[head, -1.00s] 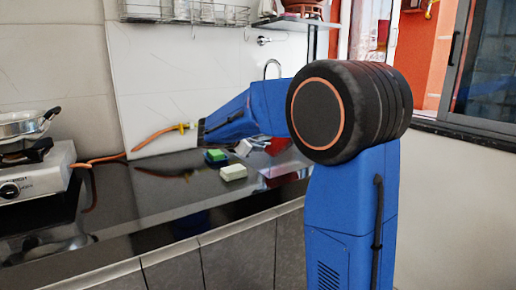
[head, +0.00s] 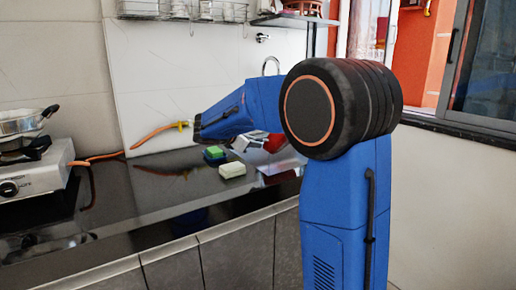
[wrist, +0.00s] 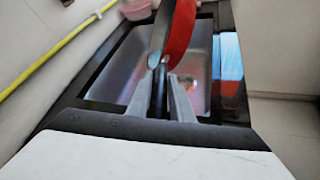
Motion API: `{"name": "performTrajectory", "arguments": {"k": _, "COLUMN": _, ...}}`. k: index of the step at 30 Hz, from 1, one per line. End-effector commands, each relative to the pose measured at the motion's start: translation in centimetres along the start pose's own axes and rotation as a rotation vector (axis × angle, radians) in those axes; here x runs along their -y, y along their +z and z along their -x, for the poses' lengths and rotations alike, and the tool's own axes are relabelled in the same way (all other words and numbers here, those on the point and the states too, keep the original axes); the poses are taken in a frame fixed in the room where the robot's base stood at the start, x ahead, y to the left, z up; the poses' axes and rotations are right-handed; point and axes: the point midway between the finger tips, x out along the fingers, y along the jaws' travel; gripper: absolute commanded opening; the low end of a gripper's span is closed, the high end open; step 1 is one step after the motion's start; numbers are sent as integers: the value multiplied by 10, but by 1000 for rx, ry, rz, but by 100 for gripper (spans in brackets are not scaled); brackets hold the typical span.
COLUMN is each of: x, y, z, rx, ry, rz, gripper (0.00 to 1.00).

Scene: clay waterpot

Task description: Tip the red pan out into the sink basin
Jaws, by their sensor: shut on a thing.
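The red pan (wrist: 182,32) is at the top middle of the wrist view, turned nearly on edge over the sink, its red outside facing right. My gripper (wrist: 160,92) is shut on the pan's dark handle, with one finger on each side. The sink basin (wrist: 122,70) is a grey metal bowl below the pan, and the inside of the pan cannot be made out. In the head view a small red part of the pan (head: 277,143) shows behind my blue arm, and my gripper (head: 240,145) is mostly hidden there.
A stove (head: 35,170) with a metal pan stands at the left. A yellow hose (wrist: 50,65) runs along the wall. A pink bowl (wrist: 137,9) sits behind the sink.

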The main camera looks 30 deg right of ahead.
Motion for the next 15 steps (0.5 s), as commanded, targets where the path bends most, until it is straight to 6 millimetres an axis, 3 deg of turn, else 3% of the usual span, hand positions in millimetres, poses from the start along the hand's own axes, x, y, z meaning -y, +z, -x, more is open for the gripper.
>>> {"name": "performTrajectory", "arguments": {"k": 15, "x": -9, "y": 1, "z": 2, "rx": 14, "ry": -36, "rz": 82, "gripper": 0}}
